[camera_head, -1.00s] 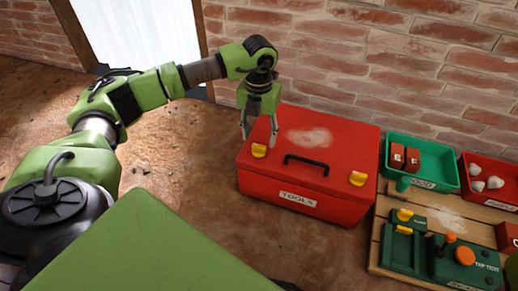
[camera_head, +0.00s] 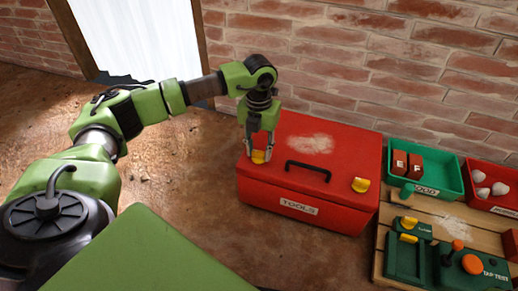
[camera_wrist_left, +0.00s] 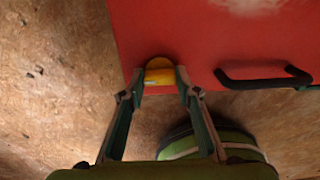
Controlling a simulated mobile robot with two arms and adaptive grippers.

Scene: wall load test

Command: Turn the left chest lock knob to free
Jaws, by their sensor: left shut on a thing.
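The red tool chest (camera_head: 345,160), labelled TOOLS, stands on the floor against the brick wall with its lid shut. Its left yellow lock knob (camera_head: 258,157) is between the fingertips of my left gripper (camera_head: 260,155), which is shut on it from above. The wrist view shows the yellow knob (camera_wrist_left: 160,74) between the two fingers (camera_wrist_left: 160,82), with a finger at each side. The right yellow lock knob (camera_head: 361,185) is free of any gripper. My right gripper is not in view.
A black handle (camera_head: 307,170) rises from the lid between the knobs. The brown floor left of the chest is clear.

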